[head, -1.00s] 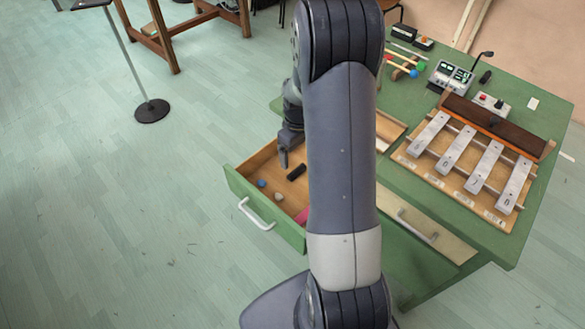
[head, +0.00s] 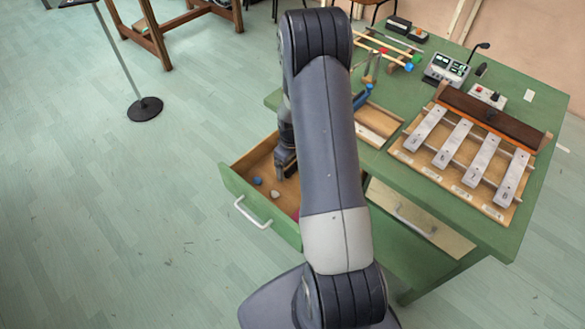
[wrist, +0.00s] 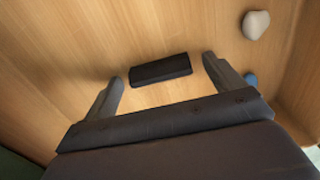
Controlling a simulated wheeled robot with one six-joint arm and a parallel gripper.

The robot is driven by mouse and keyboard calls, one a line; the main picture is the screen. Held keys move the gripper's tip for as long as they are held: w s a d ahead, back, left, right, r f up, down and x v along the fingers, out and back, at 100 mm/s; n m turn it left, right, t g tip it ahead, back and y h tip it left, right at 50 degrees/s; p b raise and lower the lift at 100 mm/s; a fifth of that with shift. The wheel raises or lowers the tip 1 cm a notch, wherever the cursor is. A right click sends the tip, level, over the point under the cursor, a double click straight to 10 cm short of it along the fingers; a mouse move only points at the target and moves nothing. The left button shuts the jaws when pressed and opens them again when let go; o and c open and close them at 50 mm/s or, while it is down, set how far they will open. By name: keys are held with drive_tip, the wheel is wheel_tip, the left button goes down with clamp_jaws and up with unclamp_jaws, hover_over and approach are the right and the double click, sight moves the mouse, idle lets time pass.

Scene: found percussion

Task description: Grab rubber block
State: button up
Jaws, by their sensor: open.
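The black rubber block (wrist: 161,69) lies on the wooden floor of the open drawer (head: 268,226). In the wrist view it sits just beyond and between the two fingertips of my gripper (wrist: 162,74), with a gap on each side. The jaws are open and empty. In the head view my gripper (head: 286,168) is down at the drawer, and the block is hidden behind it.
A pale stone-like piece (wrist: 256,24) and a blue piece (wrist: 251,79) lie to the right in the drawer. Drawer walls surround the gripper. On the green table stand a metal-bar instrument (head: 470,155), a meter box (head: 446,70) and mallets (head: 388,50).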

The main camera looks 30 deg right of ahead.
drive_tip(key=shift+c, duration=0.3)
drive_tip(key=c, duration=1)
